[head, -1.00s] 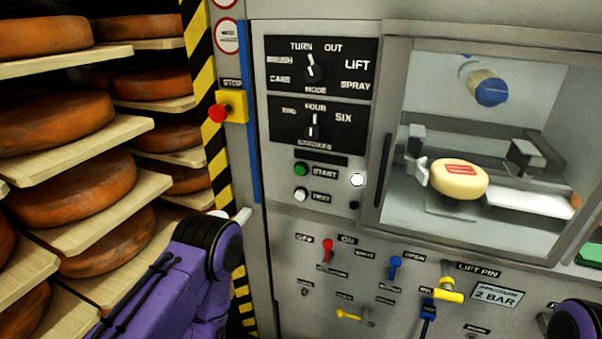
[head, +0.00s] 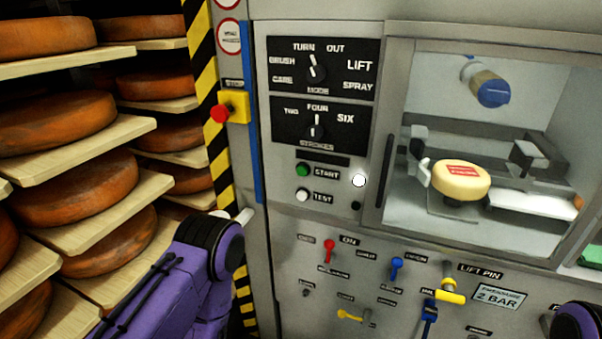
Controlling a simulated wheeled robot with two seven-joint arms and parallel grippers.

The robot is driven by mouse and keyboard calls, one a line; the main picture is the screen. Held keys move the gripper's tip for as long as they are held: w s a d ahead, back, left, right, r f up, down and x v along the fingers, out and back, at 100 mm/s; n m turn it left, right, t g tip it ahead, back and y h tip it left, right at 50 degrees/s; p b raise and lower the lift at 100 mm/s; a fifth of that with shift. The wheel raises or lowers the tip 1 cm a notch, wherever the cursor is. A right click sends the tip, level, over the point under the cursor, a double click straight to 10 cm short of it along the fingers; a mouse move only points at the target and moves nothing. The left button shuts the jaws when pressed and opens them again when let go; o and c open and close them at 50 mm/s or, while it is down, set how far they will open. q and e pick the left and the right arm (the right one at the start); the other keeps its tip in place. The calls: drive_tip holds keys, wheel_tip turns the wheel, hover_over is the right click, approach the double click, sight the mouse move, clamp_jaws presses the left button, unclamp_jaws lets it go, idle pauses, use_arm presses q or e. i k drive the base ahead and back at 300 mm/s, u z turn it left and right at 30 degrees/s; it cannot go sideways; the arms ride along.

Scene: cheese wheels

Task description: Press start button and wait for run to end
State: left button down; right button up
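The green start button (head: 302,170) sits on the grey control panel, left of its START label. The white test button (head: 301,196) is below it. A round lamp (head: 359,180) right of START glows white. Behind the clear window, a pale yellow cheese wheel (head: 460,181) with a red label rests on a support. My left arm's purple and black links show at the lower left, and part of my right arm shows at the bottom right corner. Neither gripper's fingers can be made out. Nothing of mine visibly touches the start button.
A red stop button (head: 220,113) on a yellow box is left of the panel. Mode knob (head: 317,71) and strokes knob (head: 316,130) are above START. Red lever (head: 329,250), blue lever (head: 396,268) and yellow lift-pin handle (head: 450,296) are below. Shelved cheeses (head: 60,123) fill the left.

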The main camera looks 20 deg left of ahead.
sight(302, 171)
drive_tip(key=z, duration=0.45)
drive_tip(key=k, duration=0.6)
drive_tip(key=z, duration=0.75)
drive_tip(key=i, duration=0.7)
drive_tip(key=u, duration=0.75)
drive_tip(key=i, duration=0.45)
drive_tip(key=u, duration=0.5)
